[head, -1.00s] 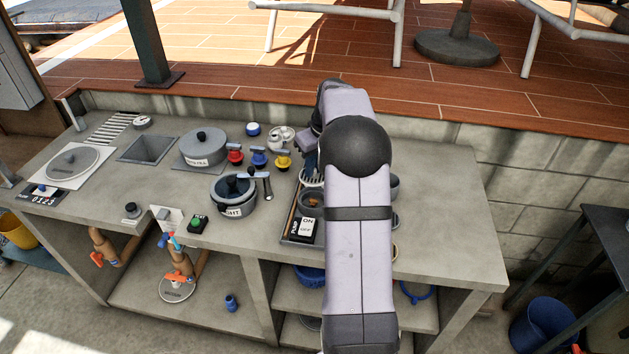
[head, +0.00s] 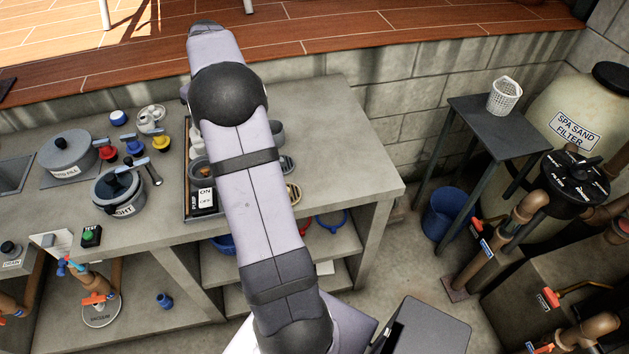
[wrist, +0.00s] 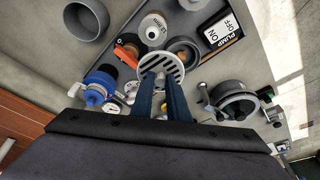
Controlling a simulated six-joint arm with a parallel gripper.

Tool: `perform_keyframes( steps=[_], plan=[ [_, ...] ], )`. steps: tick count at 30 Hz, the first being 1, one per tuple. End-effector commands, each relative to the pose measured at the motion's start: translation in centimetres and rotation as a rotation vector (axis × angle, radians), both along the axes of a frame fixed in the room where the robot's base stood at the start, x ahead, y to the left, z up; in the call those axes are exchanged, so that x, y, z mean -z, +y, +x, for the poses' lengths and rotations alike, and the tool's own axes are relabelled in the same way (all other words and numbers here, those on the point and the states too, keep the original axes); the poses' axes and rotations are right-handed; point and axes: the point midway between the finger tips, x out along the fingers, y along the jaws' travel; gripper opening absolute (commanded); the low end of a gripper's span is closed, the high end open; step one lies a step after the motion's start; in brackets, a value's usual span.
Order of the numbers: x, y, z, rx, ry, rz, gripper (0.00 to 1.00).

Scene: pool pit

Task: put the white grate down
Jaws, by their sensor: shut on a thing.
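The white grate (wrist: 161,66), a round slotted disc, is at the fingertips of my gripper (wrist: 162,84) in the wrist view. The two blue fingers are shut on its near edge. Below it in that view is the dark tray with a round fitting (wrist: 184,50), an orange-handled valve (wrist: 127,50) and the pump switch (wrist: 220,35). I cannot tell the gap between grate and tray. In the head view my arm hides the gripper and most of the tray (head: 187,187); I cannot make out the grate there.
The concrete counter (head: 350,155) has bare room at its right end. Left of the tray stand a grey pot (head: 118,195), another lidded pot (head: 70,154) and red, blue and yellow valves. At right, a dark side table (head: 490,128) holds a white basket (head: 504,96).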

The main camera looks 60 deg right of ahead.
Motion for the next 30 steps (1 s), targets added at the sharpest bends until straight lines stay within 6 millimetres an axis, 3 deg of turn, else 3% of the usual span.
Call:
perform_keyframes(
  steps=[1, 6, 9, 13, 18, 21, 30],
  plan=[
    [-0.8, -1.9, -1.2, 0.038, -0.003, -0.002, 0.0],
    [-3.4, -7.4, -6.1, 0.172, -0.002, -0.003, 0.0],
    [-4.3, -9.8, -10.4, 0.26, -0.001, -0.002, 0.0],
    [-4.4, -11.6, -16.5, 0.375, 0.0, 0.0, 0.0],
    [-3.1, -11.8, -23.4, 0.508, 0.001, 0.002, 0.0],
    [-1.8, -10.9, -25.9, 0.561, 0.002, 0.002, 0.0],
    [3.0, -7.4, -28.0, 0.62, 0.002, 0.002, 0.0]
  ],
)
